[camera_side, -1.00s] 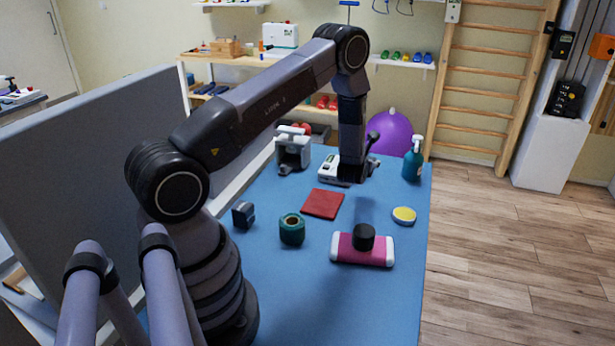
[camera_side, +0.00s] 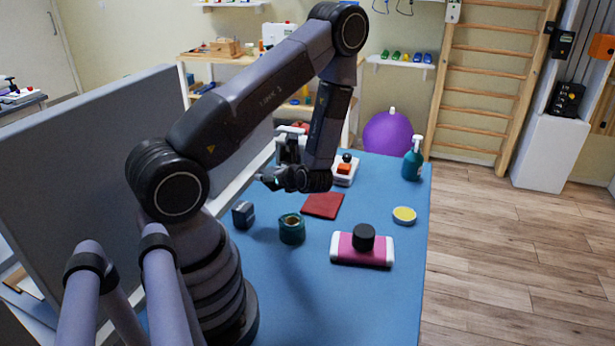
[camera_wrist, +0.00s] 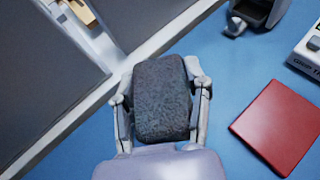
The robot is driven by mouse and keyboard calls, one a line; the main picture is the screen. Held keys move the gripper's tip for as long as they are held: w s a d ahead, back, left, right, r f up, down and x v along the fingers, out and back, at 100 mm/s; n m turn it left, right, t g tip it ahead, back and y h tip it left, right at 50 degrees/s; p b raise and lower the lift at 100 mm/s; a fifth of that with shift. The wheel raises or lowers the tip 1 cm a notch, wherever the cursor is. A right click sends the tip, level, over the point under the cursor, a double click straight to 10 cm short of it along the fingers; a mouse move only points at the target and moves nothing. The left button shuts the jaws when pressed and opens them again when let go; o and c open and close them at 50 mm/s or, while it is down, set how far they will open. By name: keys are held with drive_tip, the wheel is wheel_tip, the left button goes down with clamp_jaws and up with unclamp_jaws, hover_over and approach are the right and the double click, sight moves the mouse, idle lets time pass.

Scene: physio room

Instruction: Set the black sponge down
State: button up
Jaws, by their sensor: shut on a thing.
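My gripper (camera_side: 275,180) is above the blue table in the side view, tilted with its fingers toward the left. In the wrist view its fingers are shut on the black sponge (camera_wrist: 161,100), a dark grey, rough-textured block held between them. The sponge is hard to make out in the side view, where the dark gripper covers that area. Blue table surface shows around the held sponge in the wrist view.
The front is clear.

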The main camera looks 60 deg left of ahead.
drive_tip(key=s+n+g, duration=0.2)
drive_tip(key=s, duration=0.2)
hover_over(276, 196)
drive_tip(key=shift+g+h, duration=0.3)
drive_tip(key=shift+h, duration=0.1)
wheel_tip(276, 196, down, 9)
drive_tip(key=shift+s+r, duration=0.1)
drive_tip(key=shift+f, duration=1.75)
drive_tip(key=shift+f, duration=0.15)
drive_tip(key=o, duration=1.1)
